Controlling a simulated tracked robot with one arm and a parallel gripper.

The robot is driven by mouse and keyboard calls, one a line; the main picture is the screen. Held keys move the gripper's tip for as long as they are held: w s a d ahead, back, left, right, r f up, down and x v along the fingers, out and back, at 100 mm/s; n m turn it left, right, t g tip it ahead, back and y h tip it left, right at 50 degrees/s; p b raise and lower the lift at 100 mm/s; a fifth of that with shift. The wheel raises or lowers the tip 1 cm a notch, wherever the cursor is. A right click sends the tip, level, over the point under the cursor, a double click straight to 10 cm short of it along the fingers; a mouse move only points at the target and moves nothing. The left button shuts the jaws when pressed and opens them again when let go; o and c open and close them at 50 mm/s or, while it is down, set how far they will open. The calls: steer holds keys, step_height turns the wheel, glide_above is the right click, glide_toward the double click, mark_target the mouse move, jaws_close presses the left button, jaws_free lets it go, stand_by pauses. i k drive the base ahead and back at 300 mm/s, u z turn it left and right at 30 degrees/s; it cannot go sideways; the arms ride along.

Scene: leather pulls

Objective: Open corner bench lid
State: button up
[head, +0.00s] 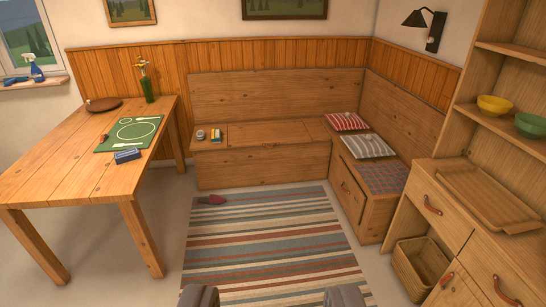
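The wooden corner bench (262,168) runs along the back wall and turns along the right wall. A flat panel that looks like its lid (268,134) is set in the back seat between two seams and lies shut. I cannot make out a pull on this panel.
A striped rug (262,240) covers the clear floor before the bench. Cushions (369,146) lie on the right wing; small items (215,135) sit left of the lid. A table (60,170) stands left; a dresser (470,215) and basket (421,265) stand right.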

mark_target(274, 135)
steer(key=u, duration=0.1)
steer(key=i, duration=2.25)
steer(key=u, duration=0.1)
steer(key=i, duration=2.75)
